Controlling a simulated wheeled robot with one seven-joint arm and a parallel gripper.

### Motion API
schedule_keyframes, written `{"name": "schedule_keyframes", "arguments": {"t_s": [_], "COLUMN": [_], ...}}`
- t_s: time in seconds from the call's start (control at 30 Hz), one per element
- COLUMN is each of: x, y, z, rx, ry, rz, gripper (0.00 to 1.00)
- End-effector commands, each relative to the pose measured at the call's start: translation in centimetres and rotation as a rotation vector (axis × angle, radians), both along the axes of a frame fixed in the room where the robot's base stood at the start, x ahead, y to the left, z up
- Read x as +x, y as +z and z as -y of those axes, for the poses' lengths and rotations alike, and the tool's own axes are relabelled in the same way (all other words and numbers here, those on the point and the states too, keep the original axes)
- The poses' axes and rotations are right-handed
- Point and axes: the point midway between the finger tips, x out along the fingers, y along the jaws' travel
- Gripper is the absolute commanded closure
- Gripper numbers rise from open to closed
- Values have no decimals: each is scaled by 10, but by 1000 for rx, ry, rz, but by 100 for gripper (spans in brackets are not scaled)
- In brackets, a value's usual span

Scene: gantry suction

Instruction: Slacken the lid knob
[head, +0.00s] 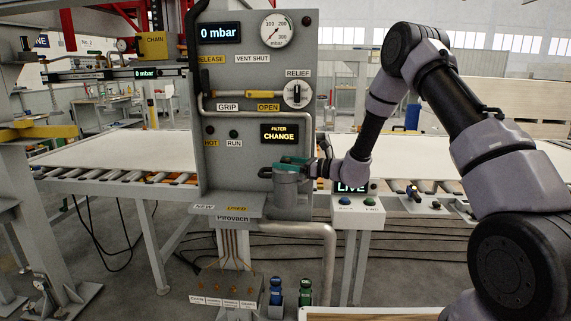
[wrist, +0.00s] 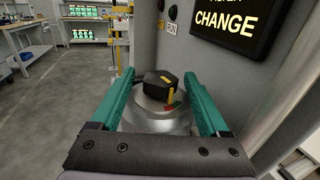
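The lid knob (wrist: 161,87) is black with a yellow stripe and sits on a round metal lid (wrist: 150,121) in the wrist view. A red mark and a green mark show on the lid beside the knob. The lid tops a grey canister (head: 292,199) on the front of the panel in the head view. My gripper (wrist: 158,75) has teal fingers, spread open on the left and right of the knob. A narrow gap seems to show on each side. In the head view my gripper (head: 291,163) is over the canister top and hides the knob.
The grey panel (head: 227,160) stands close behind the canister, with a display (head: 279,134) reading "FILTER CHANGE". A control box (head: 352,210) with buttons is to the right. A pipe (head: 328,262) bends below. Blue (head: 276,291) and green (head: 305,290) bottles stand lower down.

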Motion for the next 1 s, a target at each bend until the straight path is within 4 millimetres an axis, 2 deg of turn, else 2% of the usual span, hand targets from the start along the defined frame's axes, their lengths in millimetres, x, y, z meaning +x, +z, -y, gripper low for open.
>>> {"name": "schedule_keyframes", "arguments": {"t_s": [0.17,0.4,0.6,0.8,1.0], "x": [-4,-20,-31,-36,-36], "y": [0,0,0,0,0], "z": [13,59,90,102,102], "rx": [0,-1,0,0,0], "ry": [-2,-4,-3,-1,0], "rz": [-1,-1,-1,-1,0], "gripper": [21,21,21,21,21]}}
